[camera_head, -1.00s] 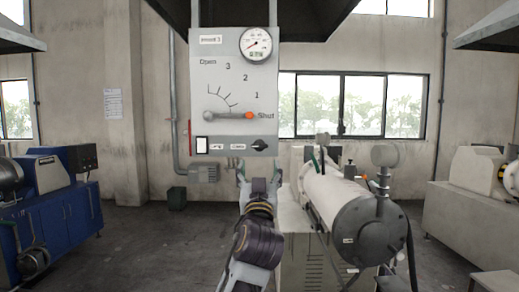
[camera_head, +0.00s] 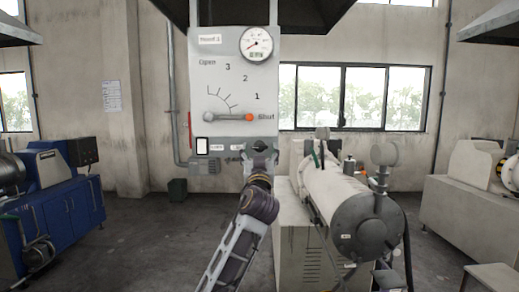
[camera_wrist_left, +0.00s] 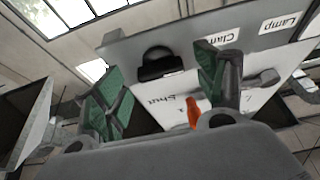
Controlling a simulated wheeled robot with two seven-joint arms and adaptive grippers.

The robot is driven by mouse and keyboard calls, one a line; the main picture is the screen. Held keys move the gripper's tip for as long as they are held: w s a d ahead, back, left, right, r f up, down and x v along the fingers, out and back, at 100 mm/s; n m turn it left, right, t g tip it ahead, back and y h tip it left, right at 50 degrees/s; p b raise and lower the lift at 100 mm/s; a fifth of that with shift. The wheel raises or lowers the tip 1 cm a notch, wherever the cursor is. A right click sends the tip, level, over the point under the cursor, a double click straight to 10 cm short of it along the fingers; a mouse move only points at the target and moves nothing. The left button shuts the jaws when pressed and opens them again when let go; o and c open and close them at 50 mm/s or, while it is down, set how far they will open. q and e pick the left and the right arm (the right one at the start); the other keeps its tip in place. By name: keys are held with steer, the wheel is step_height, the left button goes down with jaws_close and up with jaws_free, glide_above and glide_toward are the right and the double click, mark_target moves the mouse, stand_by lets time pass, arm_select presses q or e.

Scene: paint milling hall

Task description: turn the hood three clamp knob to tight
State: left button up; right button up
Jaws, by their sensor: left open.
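The hood panel (camera_head: 225,100) hangs straight ahead. The black clamp knob (camera_wrist_left: 160,65) shows in the left wrist view beside the "Clamp" label (camera_wrist_left: 220,38). My left gripper (camera_head: 259,158) is at the panel's lower right corner in the head view and largely hides the knob there. In the left wrist view the green-padded fingers of my left gripper (camera_wrist_left: 160,80) are spread, one on each side of the knob in the picture. I cannot tell whether they touch it. My right gripper is in neither view.
The damper lever with an orange end (camera_head: 249,117) points at "Shut", close above the knob. It also shows near one finger in the left wrist view (camera_wrist_left: 193,113). A pressure gauge (camera_head: 256,43) sits at the panel's top. A mill cylinder (camera_head: 335,190) stands right of my arm.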

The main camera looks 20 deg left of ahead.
arm_select(q)
steer(key=shift+w+a+r, duration=0.1)
steer(key=shift+w+r, duration=0.1)
steer(key=shift+w, duration=0.15)
steer(key=shift+c, duration=0.2)
steer(key=c, duration=1)
